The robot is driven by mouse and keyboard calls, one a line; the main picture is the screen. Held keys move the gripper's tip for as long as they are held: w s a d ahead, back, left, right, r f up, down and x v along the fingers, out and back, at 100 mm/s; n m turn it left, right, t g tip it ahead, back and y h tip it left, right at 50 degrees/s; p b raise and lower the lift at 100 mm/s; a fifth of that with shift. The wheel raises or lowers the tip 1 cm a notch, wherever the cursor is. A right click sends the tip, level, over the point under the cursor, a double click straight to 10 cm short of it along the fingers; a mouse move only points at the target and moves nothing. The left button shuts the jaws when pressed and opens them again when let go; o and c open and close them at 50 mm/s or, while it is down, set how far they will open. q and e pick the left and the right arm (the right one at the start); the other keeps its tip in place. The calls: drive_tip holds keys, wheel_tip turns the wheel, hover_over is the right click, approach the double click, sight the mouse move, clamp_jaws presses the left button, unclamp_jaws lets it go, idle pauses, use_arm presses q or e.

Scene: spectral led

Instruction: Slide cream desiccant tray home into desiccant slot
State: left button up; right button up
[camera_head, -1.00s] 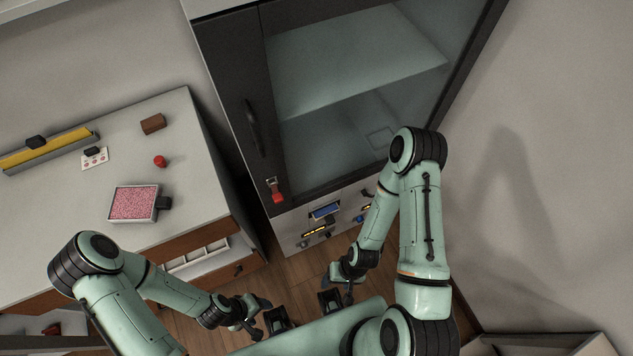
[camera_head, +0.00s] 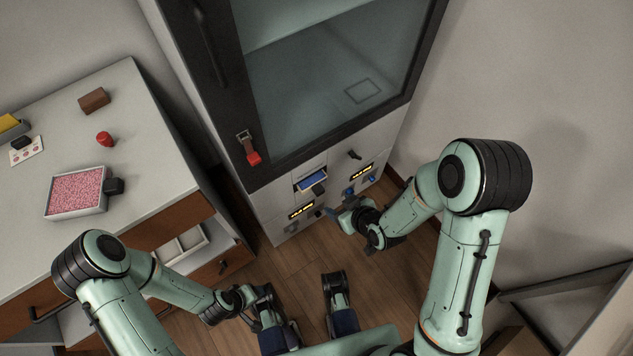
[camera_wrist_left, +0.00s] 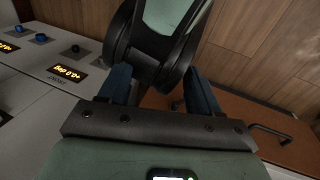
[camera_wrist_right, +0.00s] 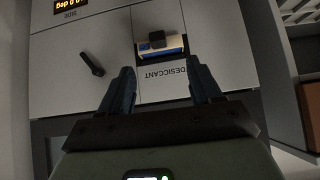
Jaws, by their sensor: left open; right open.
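The cream desiccant tray (camera_head: 311,181), with blue contents and a black handle, sits in the desiccant slot low on the cabinet front, its front sticking out. In the right wrist view the tray (camera_wrist_right: 174,45) shows above the upside-down DESICCANT label, beyond my fingertips. My right gripper (camera_wrist_right: 160,85) is open and empty, facing the panel and apart from the tray. In the head view my right gripper (camera_head: 343,211) is just right of and below the tray. My left gripper (camera_wrist_left: 158,88) is open, low and away from the slot. The slot's inside is hidden.
A grey counter (camera_head: 140,110) at left holds a tray of pink granules (camera_head: 78,190), a red knob-like object (camera_head: 105,139) and a brown block (camera_head: 94,101). A red latch (camera_head: 252,157) hangs on the glass door. A dark lever (camera_wrist_right: 92,64) juts from the panel beside the slot.

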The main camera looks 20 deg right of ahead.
sight(321, 192)
drive_tip(key=b+x, duration=0.1)
drive_tip(key=x, duration=0.3)
drive_tip(key=b+x, duration=0.1)
drive_tip(key=x, duration=0.3)
drive_tip(key=shift+w, duration=0.4)
drive_tip(key=b+x, duration=0.1)
drive_tip(key=x, duration=0.3)
drive_tip(key=shift+w+f+b, duration=0.25)
drive_tip(key=shift+w+b, duration=0.1)
drive_tip(key=shift+b, duration=0.05)
use_arm(q)
drive_tip(key=w+a+f+t+y, duration=0.1)
drive_tip(key=w+a+f, duration=0.2)
drive_tip(key=w+f, duration=0.1)
drive_tip(key=shift+w+f, duration=0.35)
drive_tip(key=shift+w, duration=0.05)
use_arm(e)
clamp_jaws()
